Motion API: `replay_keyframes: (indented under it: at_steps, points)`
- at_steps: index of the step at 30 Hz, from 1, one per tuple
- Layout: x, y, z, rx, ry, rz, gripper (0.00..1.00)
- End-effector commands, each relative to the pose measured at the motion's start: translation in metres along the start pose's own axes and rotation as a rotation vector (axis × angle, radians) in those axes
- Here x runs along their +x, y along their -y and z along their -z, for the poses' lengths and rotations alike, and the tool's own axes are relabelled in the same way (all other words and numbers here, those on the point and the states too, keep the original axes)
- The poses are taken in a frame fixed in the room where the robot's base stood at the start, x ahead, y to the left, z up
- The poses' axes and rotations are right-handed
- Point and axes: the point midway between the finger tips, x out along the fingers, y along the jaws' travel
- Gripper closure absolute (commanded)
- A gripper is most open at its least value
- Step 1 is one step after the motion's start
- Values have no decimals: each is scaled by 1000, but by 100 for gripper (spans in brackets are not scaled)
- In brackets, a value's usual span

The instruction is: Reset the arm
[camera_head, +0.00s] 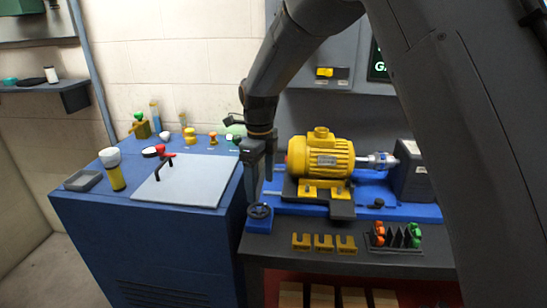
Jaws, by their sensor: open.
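My gripper (262,172) hangs at the end of my dark grey arm, pointing down near the middle of the view. Its fingers are apart with nothing seen between them. It is in front of the left end of the yellow motor (322,157), over the gap between the blue cabinet and the bench. I cannot tell whether it touches anything. The motor sits on a dark mount on a blue bed (395,213), with a metal shaft coupling (377,161) at its right.
Yellow tags (323,243) and a rack (395,237) lie on the bench front.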

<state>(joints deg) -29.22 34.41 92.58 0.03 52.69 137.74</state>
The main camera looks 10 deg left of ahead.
Motion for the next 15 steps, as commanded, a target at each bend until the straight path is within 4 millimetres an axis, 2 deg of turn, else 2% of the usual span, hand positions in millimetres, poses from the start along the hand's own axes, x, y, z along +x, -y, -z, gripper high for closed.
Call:
replay_keyframes:
  at_steps: [8,15]
  points:
    - [-2,9,95,-418,13,24,23]
    - [3,-4,186,-859,9,56,23]
